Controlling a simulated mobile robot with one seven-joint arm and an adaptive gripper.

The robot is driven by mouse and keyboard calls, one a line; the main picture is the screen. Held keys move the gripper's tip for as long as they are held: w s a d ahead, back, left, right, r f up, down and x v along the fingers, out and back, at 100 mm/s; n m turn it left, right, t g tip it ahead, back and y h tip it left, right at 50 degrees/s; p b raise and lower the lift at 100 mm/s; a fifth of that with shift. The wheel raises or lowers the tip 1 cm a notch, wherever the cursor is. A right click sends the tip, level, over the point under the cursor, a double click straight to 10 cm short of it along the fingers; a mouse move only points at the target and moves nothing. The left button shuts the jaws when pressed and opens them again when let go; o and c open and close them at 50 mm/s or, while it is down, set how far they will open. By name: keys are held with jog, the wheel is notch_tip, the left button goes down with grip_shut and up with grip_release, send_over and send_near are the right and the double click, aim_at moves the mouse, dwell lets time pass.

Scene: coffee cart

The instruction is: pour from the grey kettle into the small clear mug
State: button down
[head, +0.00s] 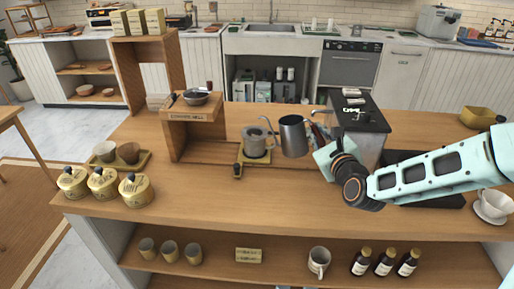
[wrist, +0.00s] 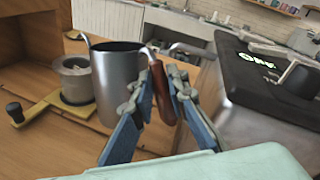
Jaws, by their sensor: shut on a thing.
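The grey kettle (head: 293,138) is a metal pot with a thin spout on its left and a brown handle on its right. It looks upright, and its spout reaches toward the small clear mug (head: 255,147), just to its left. In the wrist view, the kettle (wrist: 118,85) fills the middle and the mug (wrist: 75,84) looks greyish and translucent; its contents are unclear. My gripper (wrist: 160,95) is shut on the kettle's handle. In the head view, my gripper (head: 320,138) is at the kettle's right. I cannot tell whether the kettle clears the counter.
The mug stands on a wooden base (wrist: 48,106) with a dark knob. A wooden shelf unit (head: 190,135) with a pan on top stands left. A dark-topped coffee machine (head: 358,115) stands close right. The front counter (head: 230,195) is clear.

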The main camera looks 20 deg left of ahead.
jog(key=f+b, duration=0.1)
jog(key=f+m+b, duration=0.1)
jog(key=b, duration=0.1)
jog(key=f+t+b, duration=0.1)
jog(key=b, duration=0.1)
jog(key=shift+d+f+m+y, duration=0.3)
jog(key=shift+f+m+y, duration=0.1)
jog(key=shift+r, duration=0.1)
dwell(0.5)
notch_tip(320, 180, up, 5)
jog(key=p, duration=0.5)
